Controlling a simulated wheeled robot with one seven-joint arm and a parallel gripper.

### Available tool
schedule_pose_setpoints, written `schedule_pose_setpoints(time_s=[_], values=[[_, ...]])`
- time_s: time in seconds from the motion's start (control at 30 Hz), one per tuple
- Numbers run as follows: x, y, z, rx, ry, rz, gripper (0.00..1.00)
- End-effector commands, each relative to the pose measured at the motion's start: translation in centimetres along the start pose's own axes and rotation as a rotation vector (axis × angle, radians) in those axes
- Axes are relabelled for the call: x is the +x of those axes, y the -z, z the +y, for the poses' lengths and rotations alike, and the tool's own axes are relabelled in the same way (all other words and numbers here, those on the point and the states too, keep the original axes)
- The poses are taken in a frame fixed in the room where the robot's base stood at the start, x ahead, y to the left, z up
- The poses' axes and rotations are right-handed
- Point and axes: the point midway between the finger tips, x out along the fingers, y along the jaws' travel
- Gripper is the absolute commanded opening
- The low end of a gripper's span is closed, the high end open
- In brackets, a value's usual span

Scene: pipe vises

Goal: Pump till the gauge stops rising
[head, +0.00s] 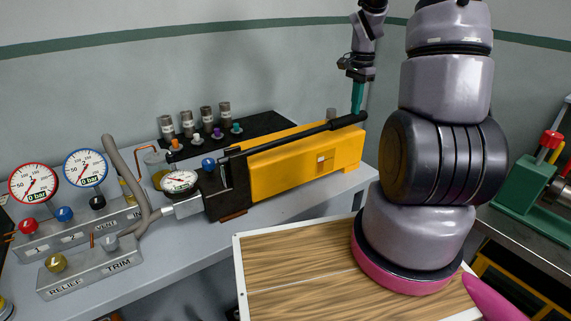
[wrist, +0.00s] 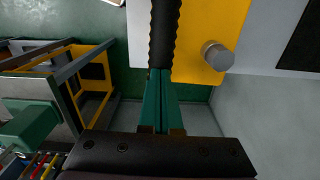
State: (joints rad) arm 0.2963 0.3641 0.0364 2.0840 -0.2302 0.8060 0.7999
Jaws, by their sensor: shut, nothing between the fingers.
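The yellow hand pump (head: 295,168) stands on the bench, with its long black handle (head: 290,134) lying low along its top. A white dial gauge (head: 179,181) is mounted at the pump's left end; its reading is too small to make out. A red-rimmed gauge (head: 33,183) and a blue-rimmed gauge (head: 86,168) stand at the left, both showing 0 bar. My gripper (head: 357,110) is shut and empty, pointing down at the handle's grip end. In the wrist view its teal fingers (wrist: 161,80) meet the ribbed black grip (wrist: 164,35); I cannot tell whether they touch.
A grey hose (head: 122,185) joins the pump side to valve blocks marked VENT, RELIEF (head: 88,270) and TRIM. Several capped fittings stand on a black mat (head: 262,127) behind the pump. A green vise (head: 535,185) is at the right.

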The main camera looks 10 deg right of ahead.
Motion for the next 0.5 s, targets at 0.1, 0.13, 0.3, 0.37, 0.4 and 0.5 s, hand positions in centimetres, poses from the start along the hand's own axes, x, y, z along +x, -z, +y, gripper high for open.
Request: schedule_pose_setpoints(time_s=[0.1,0.13,0.3,0.37,0.4,0.5], values=[[1.1,0.1,0.1,-0.001,-0.003,-0.001,0.0],[1.2,0.1,0.1,-0.001,-0.003,-0.001,0.0],[1.7,0.2,0.1,0.0,-0.002,-0.001,0.0],[1.8,0.2,0.1,0.0,-0.002,-0.001,0.0],[1.8,0.2,0.1,0.0,-0.003,-0.001,0.0],[1.8,0.1,0.1,0.0,-0.004,-0.002,0.0]])
